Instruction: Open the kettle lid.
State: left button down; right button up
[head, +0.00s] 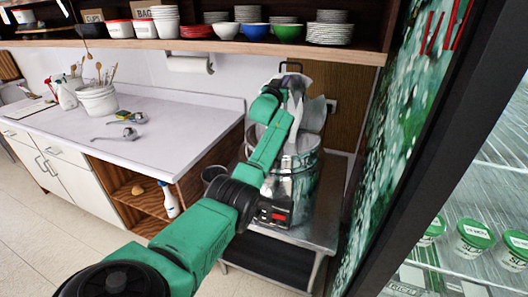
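The steel kettle (302,187), a large shiny round pot with a red-lit control box (273,215) at its front, stands on a low metal stand. A grey, steeply tilted surface above its back right rim looks like the lid (314,112), raised, though my arm covers part of it. My green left arm reaches over the kettle from the lower left. My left gripper (294,82) is at the upper part of this raised surface, by a thin black bar. Its fingers are too hidden to tell whether they are open or shut. My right gripper is out of view.
A shelf (350,52) with stacked plates and bowls runs above the kettle. A white counter (165,140) with ladles and a utensil bucket (97,99) lies left. A dark-framed glass cooler (470,190) with tubs stands close on the right.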

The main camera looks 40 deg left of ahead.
pick_arm(q)
jog(key=p+v, duration=0.6)
jog(key=v, duration=0.8)
jog(key=shift+s+r, duration=0.3)
jog(key=shift+s, duration=0.15)
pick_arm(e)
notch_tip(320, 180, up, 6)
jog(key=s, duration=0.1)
pick_arm(q)
jog(key=shift+w, duration=0.1)
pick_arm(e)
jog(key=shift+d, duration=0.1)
